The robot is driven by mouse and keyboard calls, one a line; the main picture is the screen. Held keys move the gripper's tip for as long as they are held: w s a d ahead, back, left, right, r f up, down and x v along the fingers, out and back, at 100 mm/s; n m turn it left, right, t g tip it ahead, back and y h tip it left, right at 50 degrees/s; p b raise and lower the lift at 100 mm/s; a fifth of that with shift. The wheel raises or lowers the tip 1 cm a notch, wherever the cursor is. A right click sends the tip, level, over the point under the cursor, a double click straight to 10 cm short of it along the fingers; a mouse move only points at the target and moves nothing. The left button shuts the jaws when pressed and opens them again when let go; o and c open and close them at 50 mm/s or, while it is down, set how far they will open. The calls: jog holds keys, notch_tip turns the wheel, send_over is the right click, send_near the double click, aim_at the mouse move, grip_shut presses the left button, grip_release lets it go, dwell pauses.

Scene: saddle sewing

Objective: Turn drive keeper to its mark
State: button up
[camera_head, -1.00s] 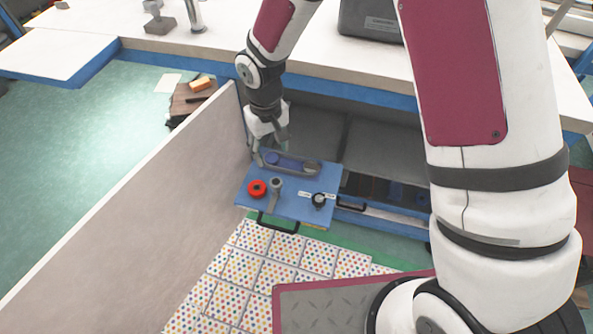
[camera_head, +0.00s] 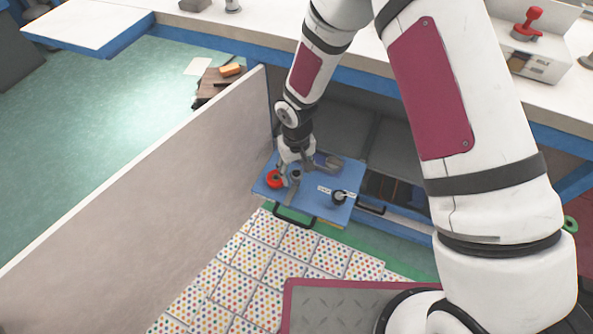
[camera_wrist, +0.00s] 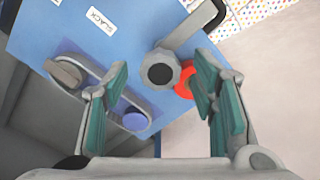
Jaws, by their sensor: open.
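The drive keeper appears to be the grey lever with a round dark-centred hub (camera_wrist: 160,70) in the wrist view. Its flat arm (camera_wrist: 195,24) points up and right, away from the "SLACK" label (camera_wrist: 100,20). In the head view its arm (camera_head: 291,194) points toward the front edge of the blue panel (camera_head: 316,208). My gripper (camera_head: 291,175) is open above the panel. In the wrist view its green-padded fingers stand on either side of the hub, with gaps visible. I cannot tell the fingertips' height relative to the hub. No separate mark is clearly readable.
A red round knob (camera_head: 275,179) sits close beside the keeper, partly behind a finger in the wrist view. A belt loop with a blue pulley (camera_wrist: 136,119) lies on the other side. A tall partition (camera_head: 150,190) borders the left.

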jog(key=shift+f, duration=0.15)
grip_shut()
